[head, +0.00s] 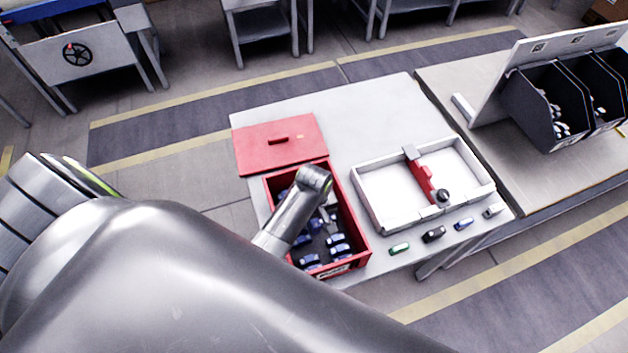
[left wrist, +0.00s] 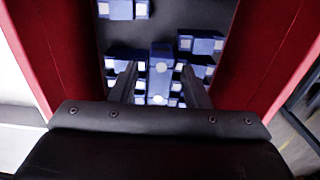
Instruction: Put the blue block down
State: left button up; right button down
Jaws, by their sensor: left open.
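The open red box (head: 363,240) stands on the grey table and holds several blue blocks with white patches (head: 337,241). My left arm reaches over the box, and my left gripper (left wrist: 159,72) points down inside it. Its two dark fingers are apart. One blue block (left wrist: 160,60) lies between and just beyond the fingertips, among the other blue blocks. I cannot tell whether a finger touches it. In the head view my arm hides part of the box. My right gripper is not in view.
The red box walls (left wrist: 232,62) rise close on both sides of the gripper. A red lid (head: 280,146) lies behind the box. A white tray (head: 375,208) with a red tool (head: 420,176) stands to the right. Several small items, including a green one (head: 399,249), lie in front.

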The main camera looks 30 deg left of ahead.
pick_arm(q)
notch_tip(320, 180, up, 12)
jog(key=b, duration=0.1)
jog(key=shift+f, duration=0.25)
jog(key=shift+s, duration=0.1)
dwell(0.4)
